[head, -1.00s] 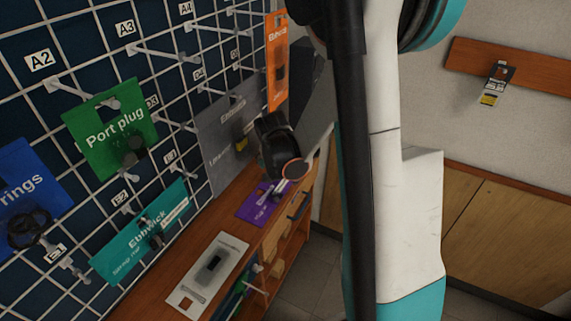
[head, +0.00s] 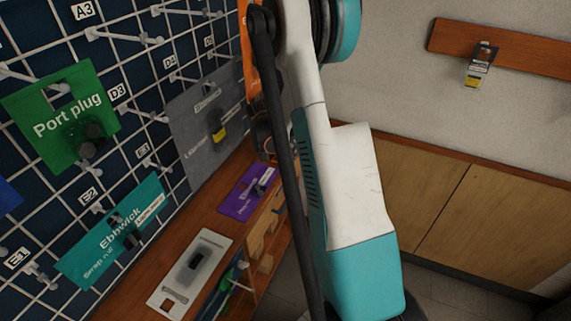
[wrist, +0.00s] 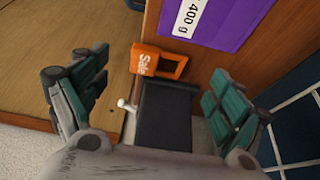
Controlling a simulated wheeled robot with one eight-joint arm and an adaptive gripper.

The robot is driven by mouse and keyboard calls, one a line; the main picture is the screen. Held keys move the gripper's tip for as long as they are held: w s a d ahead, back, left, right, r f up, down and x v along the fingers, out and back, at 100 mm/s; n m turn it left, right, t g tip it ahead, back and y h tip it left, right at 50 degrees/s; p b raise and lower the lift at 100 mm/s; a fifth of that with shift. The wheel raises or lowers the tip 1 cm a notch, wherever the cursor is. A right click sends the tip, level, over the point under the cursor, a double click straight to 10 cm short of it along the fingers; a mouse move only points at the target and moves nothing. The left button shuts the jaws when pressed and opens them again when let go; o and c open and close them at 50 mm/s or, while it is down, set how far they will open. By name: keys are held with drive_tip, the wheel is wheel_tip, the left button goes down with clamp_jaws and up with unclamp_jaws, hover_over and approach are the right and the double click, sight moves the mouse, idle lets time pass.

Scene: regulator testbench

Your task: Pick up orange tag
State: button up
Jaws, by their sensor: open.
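An orange tag (wrist: 160,62) with white lettering beginning "Sale" and a cut-out loop shows in the wrist view, near a wooden panel. It lies between and just beyond my gripper's (wrist: 158,75) two spread fingers, apart from both. A dark grey block (wrist: 165,112) sits below it between the fingers, hiding its lower end. My gripper is open. In the head view my arm hides most of the gripper. A tall orange card (head: 251,55) hangs at the pegboard's right end there, partly covered by my arm; I cannot tell if it is the same tag.
A purple card (wrist: 215,18) marked "400 g" is close above the orange tag. A white peg (wrist: 126,105) is beside the block. Green (head: 62,115), teal (head: 110,232) and grey (head: 205,120) cards hang on the pegboard. A wooden shelf (head: 215,215) runs below.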

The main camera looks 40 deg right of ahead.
sight(284, 156)
drive_tip(key=shift+w+d, duration=0.25)
drive_tip(key=shift+d, duration=0.3)
drive_tip(key=shift+w+d, duration=0.2)
drive_tip(key=shift+d, duration=0.35)
drive_tip(key=b+x, duration=0.1)
drive_tip(key=x, duration=0.1)
drive_tip(key=b+x, duration=0.1)
drive_tip(key=x, duration=0.2)
drive_tip(key=shift+w+d+f+b, duration=0.1)
drive_tip(key=shift+w+d+b, duration=0.05)
drive_tip(key=shift+d+b, duration=0.25)
drive_tip(key=c, duration=1.1)
